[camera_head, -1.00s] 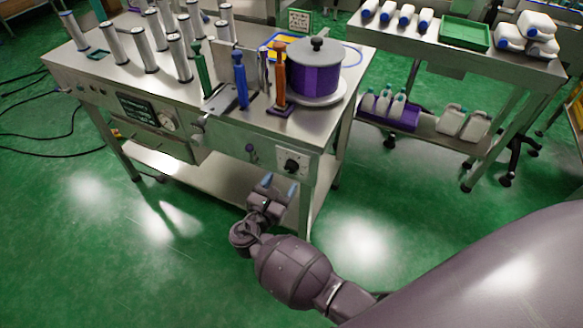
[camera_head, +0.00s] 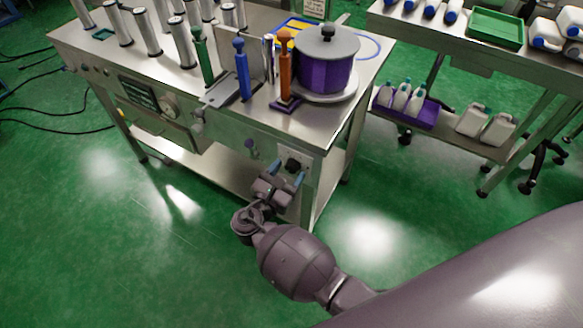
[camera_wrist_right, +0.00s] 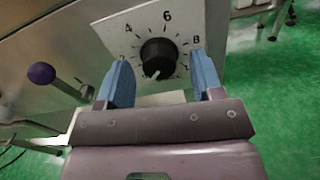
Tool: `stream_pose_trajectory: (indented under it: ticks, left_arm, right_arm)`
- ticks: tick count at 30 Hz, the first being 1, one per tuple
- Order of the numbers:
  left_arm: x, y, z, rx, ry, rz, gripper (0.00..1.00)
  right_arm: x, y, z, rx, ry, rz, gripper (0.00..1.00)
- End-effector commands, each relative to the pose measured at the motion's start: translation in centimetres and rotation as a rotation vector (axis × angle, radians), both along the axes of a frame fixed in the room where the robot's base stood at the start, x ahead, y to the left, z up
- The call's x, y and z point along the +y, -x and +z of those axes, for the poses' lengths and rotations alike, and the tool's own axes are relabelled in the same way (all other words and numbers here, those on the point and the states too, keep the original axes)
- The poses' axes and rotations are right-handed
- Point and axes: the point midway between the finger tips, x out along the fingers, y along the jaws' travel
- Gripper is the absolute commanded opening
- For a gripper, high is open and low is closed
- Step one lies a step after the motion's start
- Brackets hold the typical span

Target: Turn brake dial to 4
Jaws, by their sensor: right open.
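The brake dial is a black round knob (camera_wrist_right: 158,57) on a white plate (camera_wrist_right: 178,24) with printed numbers; 4, 6 and 8 are legible. A pale mark shows at the knob's lower edge, pointing down and slightly left; the lower numbers are hard to read. In the head view the dial (camera_head: 293,164) is on the front of the steel bench, partly behind my fingers. My right gripper (camera_head: 286,174) is open in front of it. In the right wrist view its blue fingers (camera_wrist_right: 160,62) stand left and right of the knob, apparently apart from it. My left gripper is out of view.
A purple-knobbed lever (camera_wrist_right: 42,73) sticks out left of the dial. The steel bench (camera_head: 270,130) carries a purple spool (camera_head: 325,72), coloured handles and metal cylinders. A second table (camera_head: 440,35) with bottles stands at the right. Green floor is clear in front.

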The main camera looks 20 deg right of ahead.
Motion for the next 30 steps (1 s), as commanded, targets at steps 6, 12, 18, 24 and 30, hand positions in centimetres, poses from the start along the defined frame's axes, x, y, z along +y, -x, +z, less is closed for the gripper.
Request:
stream_pose_trajectory:
  ticks: [6, 12, 18, 24, 30]
  left_arm:
    - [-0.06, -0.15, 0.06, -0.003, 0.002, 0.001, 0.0]
    - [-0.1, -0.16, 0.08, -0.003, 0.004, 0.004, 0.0]
    - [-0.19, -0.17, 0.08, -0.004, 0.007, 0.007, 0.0]
    - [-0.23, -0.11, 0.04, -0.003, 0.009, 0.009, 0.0]
    - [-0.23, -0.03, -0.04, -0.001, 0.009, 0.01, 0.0]
  right_arm:
    - [0.13, 0.02, 0.05, -0.001, -0.001, 0.0, 0.61]
    - [0.11, 0.0, 0.05, -0.001, -0.001, 0.0, 0.46]
    - [0.11, 0.01, 0.04, -0.001, -0.001, 0.0, 0.15]
    - [0.09, 0.01, 0.03, -0.008, -0.006, 0.0, 0.12]
    - [0.09, 0.0, 0.02, -0.054, -0.042, 0.0, 0.12]
